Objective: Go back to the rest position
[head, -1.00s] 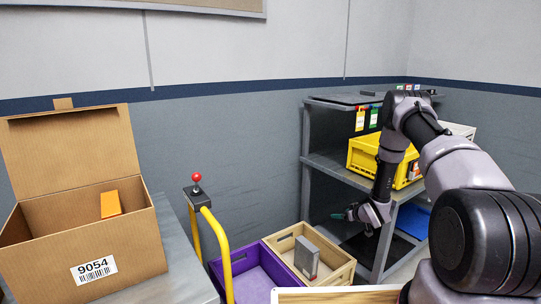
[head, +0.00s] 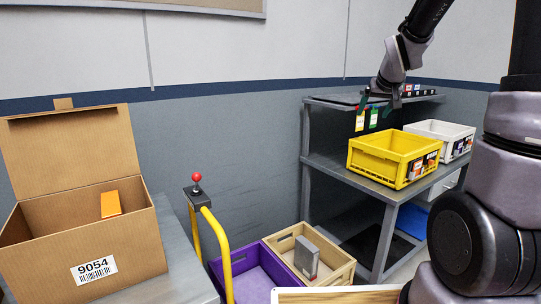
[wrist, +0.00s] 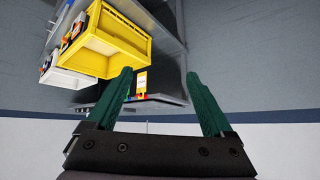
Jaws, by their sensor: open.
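My gripper (head: 376,102) is raised in front of the upper part of the grey shelf (head: 330,164) in the head view. In the wrist view its two green fingers (wrist: 166,100) are spread apart with nothing between them. The arm comes down to it from the top right of the head view. The wrist view looks toward the shelf, with the yellow crate (wrist: 105,45) beyond the left finger.
A yellow crate (head: 376,164) and a white crate (head: 446,131) stand on the shelf. An open cardboard box (head: 120,250) holds an orange item (head: 110,204). A wooden crate (head: 345,272) holding a grey box (head: 306,258) stands beside a purple crate (head: 256,283). A red-knobbed post (head: 196,190) stands left.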

